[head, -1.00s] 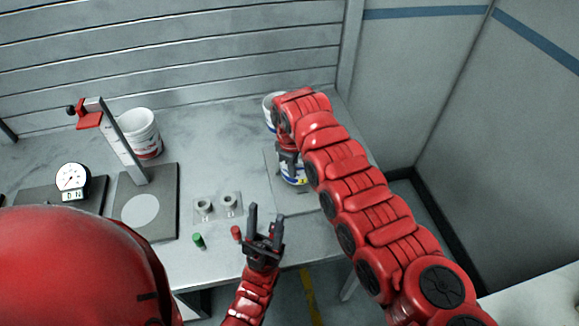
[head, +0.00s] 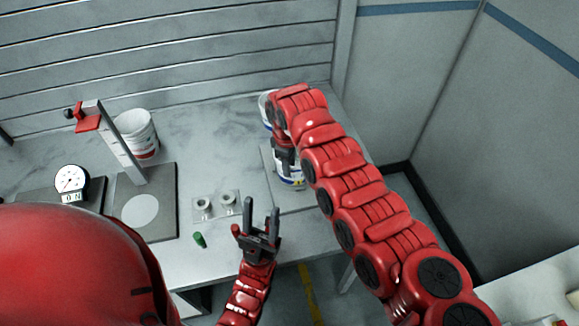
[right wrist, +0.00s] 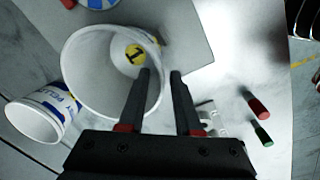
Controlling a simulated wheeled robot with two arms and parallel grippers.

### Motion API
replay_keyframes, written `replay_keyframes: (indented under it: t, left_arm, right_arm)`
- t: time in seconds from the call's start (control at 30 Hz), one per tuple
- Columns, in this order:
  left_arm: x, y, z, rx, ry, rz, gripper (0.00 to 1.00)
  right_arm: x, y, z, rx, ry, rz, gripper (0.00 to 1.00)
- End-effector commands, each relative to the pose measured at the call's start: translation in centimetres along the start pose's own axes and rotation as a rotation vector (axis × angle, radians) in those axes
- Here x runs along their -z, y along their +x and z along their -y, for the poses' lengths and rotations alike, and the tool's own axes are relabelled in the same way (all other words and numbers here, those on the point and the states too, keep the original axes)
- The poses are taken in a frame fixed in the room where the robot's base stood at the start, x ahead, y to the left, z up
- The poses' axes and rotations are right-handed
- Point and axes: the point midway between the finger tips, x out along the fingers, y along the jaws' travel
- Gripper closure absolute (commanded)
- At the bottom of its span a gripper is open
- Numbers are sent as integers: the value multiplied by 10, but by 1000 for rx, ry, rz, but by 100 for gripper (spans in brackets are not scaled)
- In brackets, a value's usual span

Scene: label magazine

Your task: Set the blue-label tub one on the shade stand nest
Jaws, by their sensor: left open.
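A white tub with a blue label (head: 289,172) stands on a grey plate, partly hidden by my right arm. In the right wrist view its open mouth (right wrist: 90,72) faces me, and a yellow sticker marked 1 (right wrist: 135,53) shows. My right gripper (head: 285,148) is over this tub. In the right wrist view its fingers (right wrist: 160,72) are apart, one over the mouth and one beyond the rim. A post stand on a grey base (head: 165,190) has a pale round disc (head: 140,211); I cannot tell if this is the shade stand nest. My left gripper (head: 259,222) is open and empty at the table's front.
Another blue-label tub (right wrist: 45,115) stands behind, mostly hidden in the head view. A white tub with red print (head: 136,133) stands behind the post. Two small white holders (head: 216,205), a green cylinder (head: 199,240), a red cylinder (right wrist: 258,107) and a dial gauge (head: 71,179) also occupy the table.

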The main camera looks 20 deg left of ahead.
Motion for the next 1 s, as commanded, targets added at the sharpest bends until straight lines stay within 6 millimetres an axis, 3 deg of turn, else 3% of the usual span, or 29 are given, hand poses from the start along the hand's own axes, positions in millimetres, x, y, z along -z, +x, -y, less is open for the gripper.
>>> replay_keyframes:
  t: [0.03,0.3,0.5,0.83,0.93,1.0]
  left_arm:
    - [1,7,0,0,0,0,50]
    - [1,4,0,0,0,1,50]
    - [0,4,0,0,0,1,50]
    - [0,4,0,0,0,1,50]
    - [0,4,0,0,0,1,50]
    - [0,4,0,0,0,1,50]
  right_arm:
    - [0,-16,-2,-3,2,-3,67]
    - [0,-69,-2,-6,1,-3,67]
    - [0,-87,-1,-1,1,0,67]
    - [5,-81,-8,-16,23,-39,67]
    - [19,-59,-33,-74,103,-163,67]
    - [30,-40,-62,-146,200,-298,67]
